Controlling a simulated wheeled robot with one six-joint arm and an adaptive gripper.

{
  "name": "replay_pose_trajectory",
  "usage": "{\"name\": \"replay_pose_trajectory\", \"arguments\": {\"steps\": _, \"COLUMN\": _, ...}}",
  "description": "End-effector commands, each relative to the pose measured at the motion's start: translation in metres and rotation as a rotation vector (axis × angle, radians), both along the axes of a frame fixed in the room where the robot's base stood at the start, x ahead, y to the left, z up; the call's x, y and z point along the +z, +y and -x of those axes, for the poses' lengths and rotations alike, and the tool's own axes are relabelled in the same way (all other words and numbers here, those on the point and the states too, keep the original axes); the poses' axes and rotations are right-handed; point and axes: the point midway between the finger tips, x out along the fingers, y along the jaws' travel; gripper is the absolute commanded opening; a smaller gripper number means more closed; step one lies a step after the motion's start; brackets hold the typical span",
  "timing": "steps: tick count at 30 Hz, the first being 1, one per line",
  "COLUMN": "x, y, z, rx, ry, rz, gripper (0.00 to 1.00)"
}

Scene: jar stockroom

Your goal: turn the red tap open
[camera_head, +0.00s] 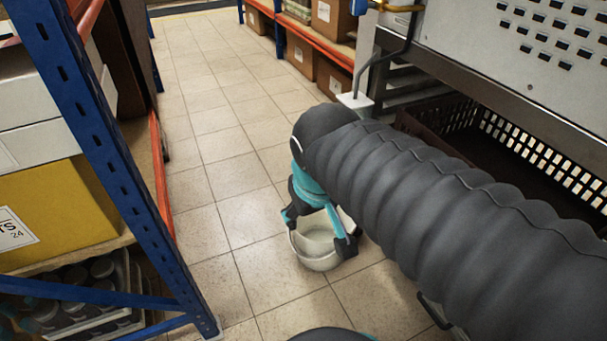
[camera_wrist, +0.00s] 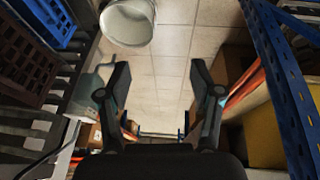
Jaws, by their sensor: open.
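I see no red tap in either view. My gripper (camera_head: 318,230) hangs over the aisle floor in the head view, its two fingers apart with nothing between them. It also shows in the wrist view (camera_wrist: 160,72), with tiled floor between the open fingers. A white bucket (camera_head: 316,262) stands on the floor behind the fingers in the head view. In the wrist view the bucket (camera_wrist: 127,22) is at the top, clear of both fingers. My dark sleeved arm hides part of the right side in the head view.
A blue-framed shelf (camera_head: 95,130) with a yellow box (camera_head: 60,215) borders the left. On the right are a grey bench (camera_head: 520,95), a dark crate (camera_head: 550,165) and a bent grey pipe (camera_head: 382,58) with a yellow part (camera_head: 400,8) above.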

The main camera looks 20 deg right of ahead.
Motion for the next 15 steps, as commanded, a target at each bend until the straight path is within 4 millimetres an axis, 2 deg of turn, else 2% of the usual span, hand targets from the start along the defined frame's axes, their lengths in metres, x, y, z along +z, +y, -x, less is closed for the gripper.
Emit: {"name": "replay_pose_trajectory", "arguments": {"steps": 15, "x": -0.032, "y": -0.047, "z": -0.103, "rx": 0.081, "ry": 0.418, "rz": 0.401, "gripper": 0.65}}
